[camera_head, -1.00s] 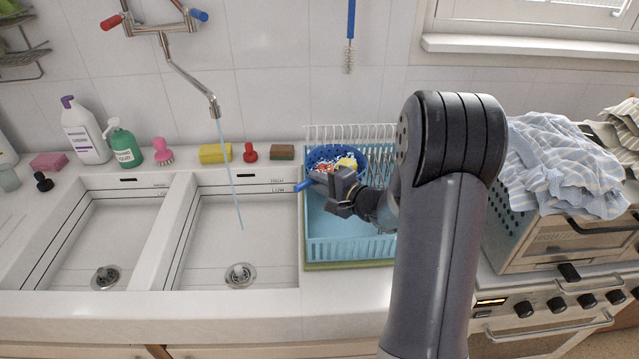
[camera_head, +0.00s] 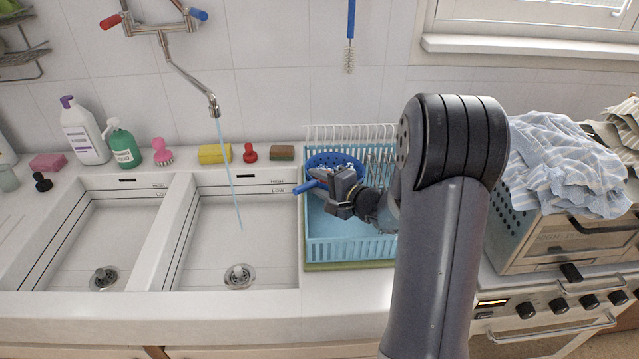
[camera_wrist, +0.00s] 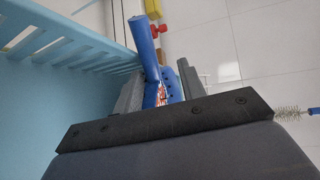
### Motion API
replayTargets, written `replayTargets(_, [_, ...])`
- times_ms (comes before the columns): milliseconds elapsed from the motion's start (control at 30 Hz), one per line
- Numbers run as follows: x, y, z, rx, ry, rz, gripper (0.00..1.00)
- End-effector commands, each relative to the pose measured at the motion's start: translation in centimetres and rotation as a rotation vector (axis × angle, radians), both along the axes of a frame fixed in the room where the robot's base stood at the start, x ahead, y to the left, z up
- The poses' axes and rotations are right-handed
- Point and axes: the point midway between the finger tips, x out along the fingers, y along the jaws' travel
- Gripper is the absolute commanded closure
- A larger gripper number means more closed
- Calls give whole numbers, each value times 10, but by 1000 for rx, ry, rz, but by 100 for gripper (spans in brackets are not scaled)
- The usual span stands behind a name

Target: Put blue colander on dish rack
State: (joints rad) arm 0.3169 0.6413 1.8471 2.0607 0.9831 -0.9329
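The blue colander (camera_head: 325,160) is inside the light blue dish rack (camera_head: 350,248), towards its back left, with its handle (camera_head: 310,187) pointing to the left front. The gripper covers part of its bowl. My gripper (camera_head: 335,190) is over the rack at the handle. In the wrist view, the colander's handle (camera_wrist: 150,70) runs between the two fingers (camera_wrist: 160,88), near the left one, with a gap to the right one. The fingers stand apart around it. The rack's wall (camera_wrist: 60,80) shows close on the left. The colander's contact with the rack floor is hidden.
The double sink (camera_head: 245,235) with running water lies left of the rack. A yellow sponge (camera_head: 214,153), a red stopper (camera_head: 250,153) and a brown sponge (camera_head: 282,153) line the back ledge. An oven with a cloth (camera_head: 565,165) on top stands to the right.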

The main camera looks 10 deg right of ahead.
Motion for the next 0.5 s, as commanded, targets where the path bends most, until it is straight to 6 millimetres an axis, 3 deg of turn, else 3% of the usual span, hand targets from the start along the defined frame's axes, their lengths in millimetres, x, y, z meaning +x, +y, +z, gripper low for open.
replayTargets(267, [0, 0, 18, 0, 2, 1, 62])
replayTargets(500, [-50, -31, 22, -1, -4, -6, 62])
